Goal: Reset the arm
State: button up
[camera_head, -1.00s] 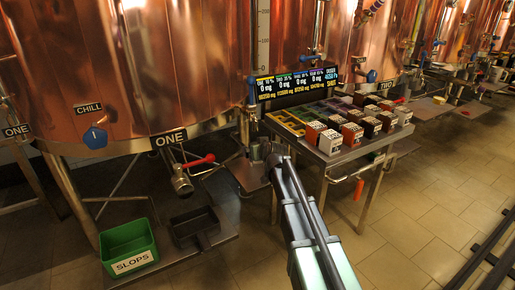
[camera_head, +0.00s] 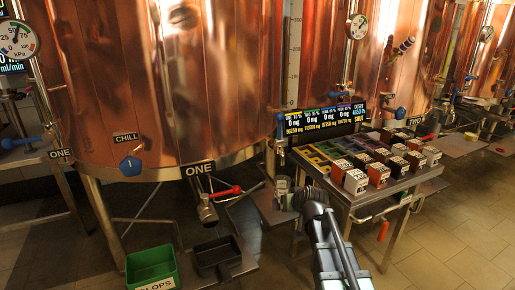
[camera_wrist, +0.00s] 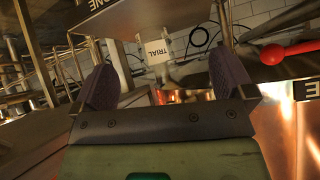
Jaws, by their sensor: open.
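My gripper (camera_wrist: 160,82) is open in the wrist view, with its two dark purple finger pads wide apart and nothing held between them. The wrist view looks sideways at the place. In the head view my arm reaches up from the bottom edge, right of centre, and ends in front of the small stand beside the vessel marked ONE; its fingers cannot be made out there. A clear glass (camera_head: 283,188) stands just left of the arm's end, partly hidden; I cannot tell whether they touch.
A rack of labelled blocks (camera_head: 378,168) stands close to the right of my arm. The red-handled valve (camera_head: 209,204), dark tray (camera_head: 217,256) and green slops bin (camera_head: 151,267) are to the left. Floor at right is clear.

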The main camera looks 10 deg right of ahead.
jog(key=s+a+g+h+p, duration=0.25)
jog(key=s+g+p, duration=0.55)
jog(key=s, duration=1.6)
notch_tip(320, 180, up, 38)
jog(key=a+g+p, duration=0.1)
jog(key=p, duration=3.4)
jog(key=shift+w+a+f, duration=0.15)
jog(key=shift+w, duration=0.2)
